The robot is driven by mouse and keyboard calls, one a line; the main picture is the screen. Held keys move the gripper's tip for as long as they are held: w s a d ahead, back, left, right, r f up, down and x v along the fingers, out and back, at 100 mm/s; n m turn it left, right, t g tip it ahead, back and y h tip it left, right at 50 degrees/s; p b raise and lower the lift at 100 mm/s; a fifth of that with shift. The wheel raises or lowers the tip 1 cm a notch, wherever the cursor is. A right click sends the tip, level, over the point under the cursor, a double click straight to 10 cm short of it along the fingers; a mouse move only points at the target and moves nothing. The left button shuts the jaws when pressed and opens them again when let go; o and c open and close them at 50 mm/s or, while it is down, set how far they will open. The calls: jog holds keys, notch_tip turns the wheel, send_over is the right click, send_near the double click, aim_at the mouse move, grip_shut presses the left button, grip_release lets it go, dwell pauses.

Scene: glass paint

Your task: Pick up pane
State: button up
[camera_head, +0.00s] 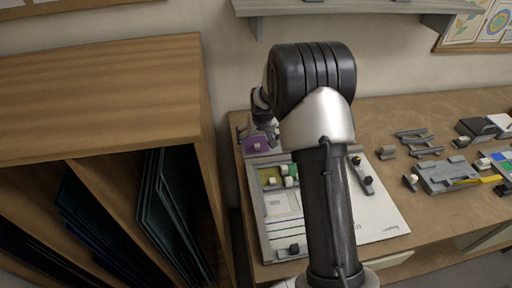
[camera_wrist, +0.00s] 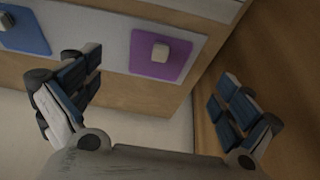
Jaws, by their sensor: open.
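A purple square pane (camera_wrist: 160,62) with a small pale knob lies on a white board in the wrist view. In the head view, the purple pane (camera_head: 250,146) shows at the back left of the workbench. A blue square pane (camera_wrist: 22,28) with a similar knob is to its left in the wrist view. My gripper (camera_wrist: 158,90) is open, with its fingers wide apart and nothing between them. The purple pane appears between and beyond the fingertips. In the head view, my arm partly hides my gripper (camera_head: 263,112) and the bench behind it.
A wooden rack (camera_head: 105,95) at left holds several dark thin sheets (camera_head: 160,200) upright. The white board (camera_head: 385,222) lies on the bench (camera_head: 440,215). Small grey parts and tools (camera_head: 445,175) cover the right side. A shelf (camera_head: 350,6) is on the wall above.

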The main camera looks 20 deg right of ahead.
aim_at(258, 147)
jog(key=b+x, duration=0.1)
jog(key=x, duration=0.5)
jog(key=shift+b, duration=0.3)
jog(key=shift+c, duration=0.3)
jog(key=shift+s, duration=0.1)
jog(key=c, duration=1.2)
jog(key=shift+s+f, duration=0.15)
grip_shut()
